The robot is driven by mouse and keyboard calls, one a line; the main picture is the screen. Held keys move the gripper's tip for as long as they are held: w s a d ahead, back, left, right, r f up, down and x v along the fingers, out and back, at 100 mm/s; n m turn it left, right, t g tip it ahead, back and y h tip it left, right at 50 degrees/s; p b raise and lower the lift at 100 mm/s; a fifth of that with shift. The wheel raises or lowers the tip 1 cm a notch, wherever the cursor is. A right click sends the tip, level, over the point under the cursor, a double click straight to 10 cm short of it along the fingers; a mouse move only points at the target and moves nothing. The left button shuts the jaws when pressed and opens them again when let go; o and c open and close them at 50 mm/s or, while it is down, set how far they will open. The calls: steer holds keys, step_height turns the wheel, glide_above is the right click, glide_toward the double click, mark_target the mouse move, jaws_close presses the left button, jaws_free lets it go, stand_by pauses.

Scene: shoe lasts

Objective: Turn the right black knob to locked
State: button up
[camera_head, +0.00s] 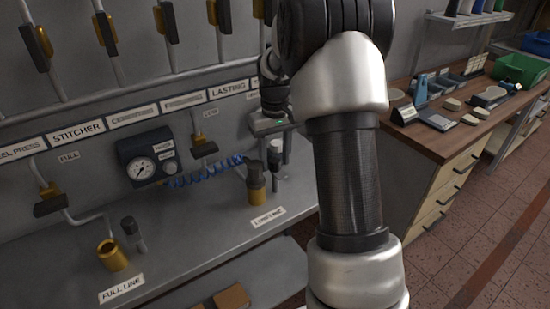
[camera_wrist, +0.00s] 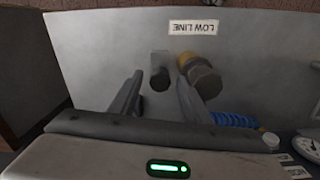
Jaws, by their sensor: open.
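The right black knob (camera_wrist: 160,79) is a small dark cylinder on the grey bench panel beside the LOW LINE label. In the wrist view it shows between my two fingers. In the head view my gripper (camera_head: 277,152) points down over it, just right of a brass fitting with a dark top (camera_head: 256,186). My gripper (camera_wrist: 160,88) is open, with a finger on either side of the knob. I cannot tell whether either finger touches it or how deep they reach. Another black knob (camera_head: 130,227) stands at the left by the FULL LINE label. No locked mark is readable.
The brass fitting (camera_wrist: 200,75) stands very close to one finger in the wrist view. A blue coiled hose (camera_head: 205,172) runs from it to a gauge box (camera_head: 148,160). Pipes with valve handles line the wall. A wooden bench (camera_head: 440,135) stands at the right.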

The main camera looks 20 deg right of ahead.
steer(key=c, duration=1)
steer(key=shift+c, duration=0.2)
steer(key=shift+m, duration=0.3)
steer(key=m+p, duration=0.1)
steer(key=m, duration=0.2)
steer(key=shift+r+m+p, duration=0.15)
steer(key=shift+m+p, duration=0.15)
steer(key=shift+p, duration=0.05)
steer(key=m+p, duration=0.1)
steer(key=m, duration=0.3)
steer(key=shift+m, duration=0.3)
steer(key=m+p, duration=0.2)
steer(key=m, duration=0.2)
steer(key=m+p, duration=0.1)
steer(key=m, duration=0.4)
steer(key=shift+d+p, duration=0.1)
steer(key=shift+p, duration=0.3)
